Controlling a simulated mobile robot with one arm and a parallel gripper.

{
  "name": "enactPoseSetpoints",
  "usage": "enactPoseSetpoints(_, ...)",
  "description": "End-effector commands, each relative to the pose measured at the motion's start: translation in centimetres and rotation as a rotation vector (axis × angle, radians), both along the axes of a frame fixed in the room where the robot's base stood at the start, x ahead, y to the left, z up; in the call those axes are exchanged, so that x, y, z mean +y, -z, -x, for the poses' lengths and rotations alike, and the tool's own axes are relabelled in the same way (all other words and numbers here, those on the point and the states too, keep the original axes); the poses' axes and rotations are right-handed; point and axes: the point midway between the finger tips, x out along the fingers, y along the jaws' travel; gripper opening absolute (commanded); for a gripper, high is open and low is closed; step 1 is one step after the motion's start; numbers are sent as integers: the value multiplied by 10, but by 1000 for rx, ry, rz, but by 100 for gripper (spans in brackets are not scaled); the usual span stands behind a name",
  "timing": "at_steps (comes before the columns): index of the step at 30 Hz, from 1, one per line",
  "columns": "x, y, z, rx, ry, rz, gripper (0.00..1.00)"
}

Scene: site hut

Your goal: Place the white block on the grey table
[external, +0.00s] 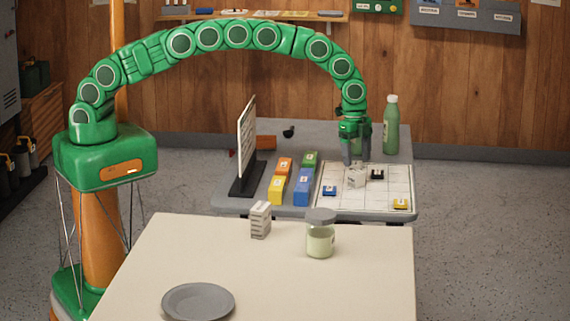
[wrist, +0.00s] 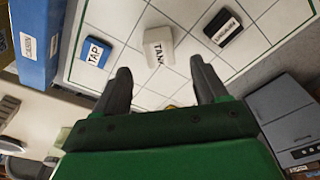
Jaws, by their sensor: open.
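The white block (external: 356,179), labelled "TANK" in the wrist view (wrist: 158,48), sits on a white gridded board (external: 345,202). The board lies on the grey table (external: 400,148). My gripper (external: 356,160) is open and empty, pointing down just above the block. In the wrist view its two fingertips (wrist: 160,72) are spread apart, and the block shows between and beyond them. Whether the fingers reach down beside the block, I cannot tell.
On the board are a blue block (external: 329,190), a black block (external: 376,174) and a yellow block (external: 400,203). Coloured boxes (external: 303,186) and an upright panel (external: 246,140) stand left; a green bottle (external: 391,128) stands behind. A cream table (external: 270,285) is in front.

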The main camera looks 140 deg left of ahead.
Motion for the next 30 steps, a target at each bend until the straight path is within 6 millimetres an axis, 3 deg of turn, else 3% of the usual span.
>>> enactPoseSetpoints(11,0,29,-1,-1,0,-1,72)
enactPoseSetpoints(19,0,63,-2,1,0,0,72)
enactPoseSetpoints(27,0,67,-3,-1,0,-1,72)
enactPoseSetpoints(30,0,67,-3,0,0,-1,60)
